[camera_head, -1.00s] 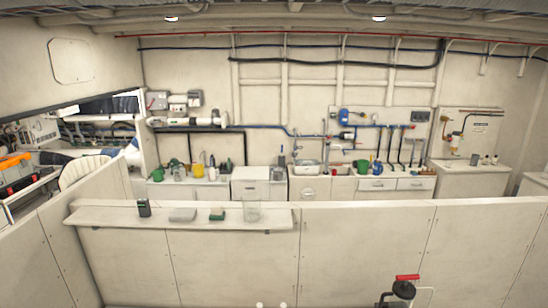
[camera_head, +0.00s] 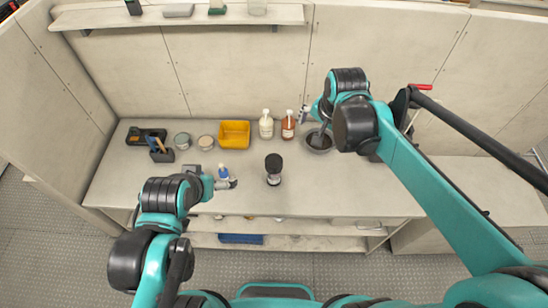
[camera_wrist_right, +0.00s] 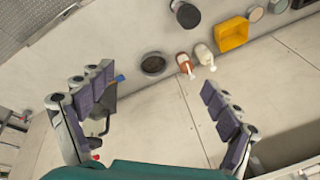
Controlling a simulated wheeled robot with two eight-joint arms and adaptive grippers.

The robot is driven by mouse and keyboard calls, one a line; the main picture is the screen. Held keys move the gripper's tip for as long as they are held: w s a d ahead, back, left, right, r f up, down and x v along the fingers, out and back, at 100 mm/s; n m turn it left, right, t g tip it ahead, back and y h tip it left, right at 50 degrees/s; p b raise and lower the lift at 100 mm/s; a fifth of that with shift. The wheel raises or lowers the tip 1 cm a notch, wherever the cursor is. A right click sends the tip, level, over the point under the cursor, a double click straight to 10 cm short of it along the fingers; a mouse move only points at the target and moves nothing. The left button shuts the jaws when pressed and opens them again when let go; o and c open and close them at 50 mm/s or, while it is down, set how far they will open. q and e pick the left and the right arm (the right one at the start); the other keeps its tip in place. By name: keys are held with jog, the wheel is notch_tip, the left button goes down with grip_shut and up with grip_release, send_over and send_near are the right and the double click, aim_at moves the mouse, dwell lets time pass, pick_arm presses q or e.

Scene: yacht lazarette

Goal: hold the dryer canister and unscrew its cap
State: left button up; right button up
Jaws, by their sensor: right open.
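The dryer canister (camera_head: 273,176) stands upright on the workbench in the head view, a clear body under a black cap (camera_head: 273,162). It also shows at the top of the right wrist view (camera_wrist_right: 186,15). My left gripper (camera_head: 230,184) is low over the bench, left of the canister and apart from it, near a blue-and-white bottle (camera_head: 222,170). Its finger opening is too small to tell. My right gripper (camera_head: 313,122) is above the bench, right of the canister, near a dark bowl (camera_head: 318,142). In the right wrist view its fingers (camera_wrist_right: 163,85) are wide apart and empty.
A yellow bin (camera_head: 234,134), a white bottle (camera_head: 266,125), a red-brown bottle (camera_head: 288,126) and two round tins (camera_head: 206,142) stand toward the back.

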jog(key=w+a+f+m+g+b, duration=0.2)
jog(key=w+a+f+m+b, duration=0.3)
jog(key=w+f, duration=0.5)
jog(key=m+g+b, duration=0.2)
jog(key=m+b, duration=0.2)
jog(key=b, duration=0.1)
send_over(274, 160)
jog(key=shift+h, duration=0.3)
notch_tip(274, 160, down, 18)
jog(key=shift+s+r, duration=0.1)
jog(key=shift+a+f, duration=0.1)
jog(key=shift+f, duration=0.4)
jog(key=shift+f+b, duration=2.25)
jog(key=shift+f, duration=1.9)
